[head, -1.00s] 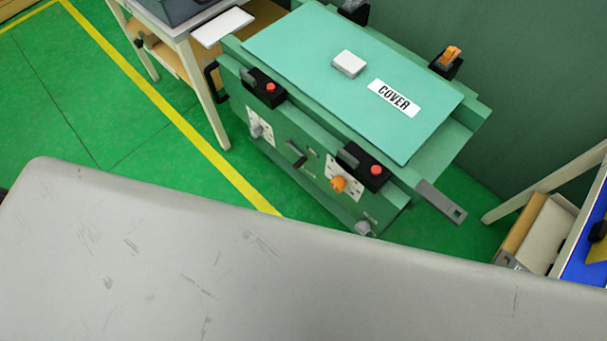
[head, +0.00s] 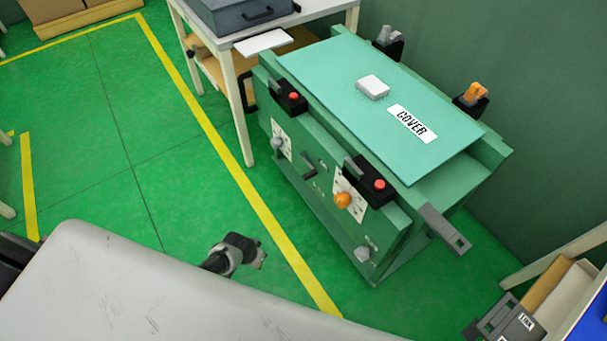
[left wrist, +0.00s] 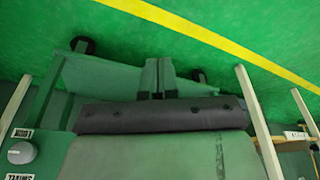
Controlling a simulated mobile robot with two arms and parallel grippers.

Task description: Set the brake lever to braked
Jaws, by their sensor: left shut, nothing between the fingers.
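A green machine with a cover stands right of centre in the head view. A flat grey lever (head: 445,228) sticks out at its near right corner. A short dark lever (head: 308,165) sits on its front panel, between a grey knob (head: 278,143) and an orange knob (head: 343,200) on white plates. The panel lettering is too small to read, so I cannot tell which lever is the brake. My left gripper (head: 262,254) is shut and empty, over the floor in front of the machine and apart from it. My right gripper is not in view.
Red-button boxes (head: 371,182) stand along the machine's front top edge. A white-legged table (head: 243,125) adjoins it on the left. A rack with trays (head: 575,290) is at lower right. Green floor with a yellow line (head: 262,213) lies clear in front.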

